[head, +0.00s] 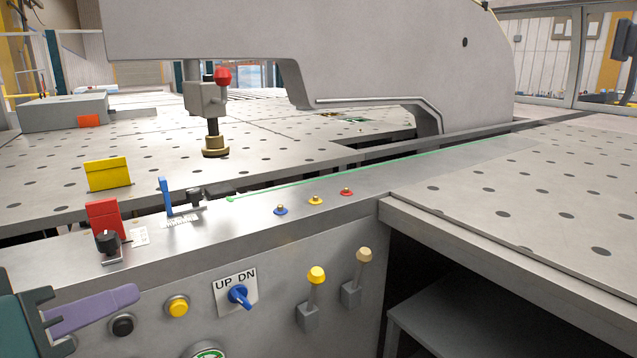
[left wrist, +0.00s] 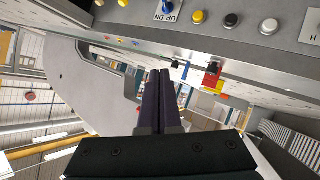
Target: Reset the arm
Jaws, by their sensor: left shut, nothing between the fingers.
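My left gripper (head: 128,297) comes in at the lower left of the head view, with a teal body and purple fingers. In the left wrist view its two dark purple fingers (left wrist: 161,75) lie together, with nothing between them. I cannot see contact with the panel. My right gripper is in neither view.
The panel holds a blue UP/DN switch (head: 239,295) and two levers with yellow (head: 316,275) and tan (head: 364,256) knobs. Red (head: 105,218) and yellow (head: 108,174) blocks stand above it. A perforated table (head: 540,190) juts out at right, with an open space beneath.

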